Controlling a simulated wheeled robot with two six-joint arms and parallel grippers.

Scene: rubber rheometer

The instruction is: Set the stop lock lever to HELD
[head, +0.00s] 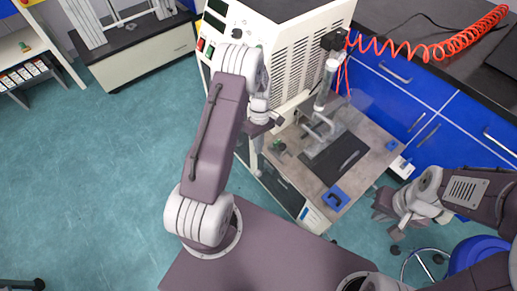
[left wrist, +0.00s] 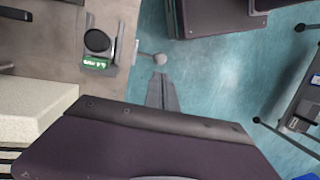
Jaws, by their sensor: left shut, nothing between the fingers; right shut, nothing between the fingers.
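In the left wrist view a short lever with a grey ball end (left wrist: 160,59) sticks out from the side of a small grey device (left wrist: 122,40). The device has a round black face and a lit green readout; no HELD mark can be read. My left gripper (left wrist: 160,77) is shut and empty, its fingertips close below the ball in the picture; whether they touch it I cannot tell. In the head view my left gripper (head: 274,121) is over the left side of the bench top, and the lever cannot be made out. My right gripper (head: 382,212) is shut and empty, off the bench's right side.
The bench top (head: 368,135) carries a black mat (head: 343,165), a clear-guarded fixture and a blue block (head: 335,197). The tall white machine (head: 300,60) stands behind. Blue cabinets (head: 400,85) and a red coiled hose (head: 440,50) are at right. Open floor lies at left.

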